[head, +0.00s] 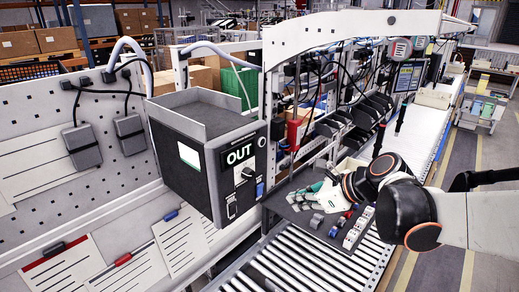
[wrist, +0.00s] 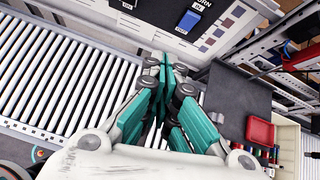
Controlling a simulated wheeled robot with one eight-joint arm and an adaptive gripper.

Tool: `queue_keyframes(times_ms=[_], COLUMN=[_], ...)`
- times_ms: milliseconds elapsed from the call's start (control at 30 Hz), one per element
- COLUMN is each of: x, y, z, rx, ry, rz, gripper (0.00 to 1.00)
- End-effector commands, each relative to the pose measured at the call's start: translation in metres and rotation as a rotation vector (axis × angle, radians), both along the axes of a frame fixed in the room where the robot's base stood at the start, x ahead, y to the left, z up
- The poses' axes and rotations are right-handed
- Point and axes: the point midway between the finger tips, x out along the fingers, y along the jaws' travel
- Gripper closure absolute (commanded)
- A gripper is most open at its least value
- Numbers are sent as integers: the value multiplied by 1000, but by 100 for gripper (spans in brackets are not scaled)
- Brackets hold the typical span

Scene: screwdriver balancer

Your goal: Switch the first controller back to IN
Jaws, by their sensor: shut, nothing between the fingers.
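The controller (head: 183,168) is a dark grey box on the left of the conveyor in the head view. Its green-lettered display (head: 238,153) reads OUT. A black rotary knob (head: 247,173) sits below the display, with a blue switch (head: 260,190) lower right. The wrist view shows part of a light panel (wrist: 222,38) with a blue rocker (wrist: 188,20) and a dark one beside it at the top edge. My teal gripper (head: 305,196) is right of the controller in the head view, apart from it. Its fingertips (wrist: 166,62) are together and empty, below the panel in the wrist view.
A dark tray (head: 325,228) with small parts lies under my gripper, above the roller conveyor (head: 310,262). A red bin (wrist: 260,132) is at the right in the wrist view. A metal frame post (head: 270,115) stands just behind the controller. Another screen (head: 408,75) is farther back.

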Motion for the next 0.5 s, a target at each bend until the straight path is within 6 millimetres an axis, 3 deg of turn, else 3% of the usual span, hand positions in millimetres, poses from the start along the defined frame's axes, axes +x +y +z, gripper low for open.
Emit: queue_keyframes(times_ms=[133,500], x=[12,13], y=[-13,-15], z=[4,3], rx=[89,107], ry=[57,69], rz=[-101,-119], gripper=[100,100])
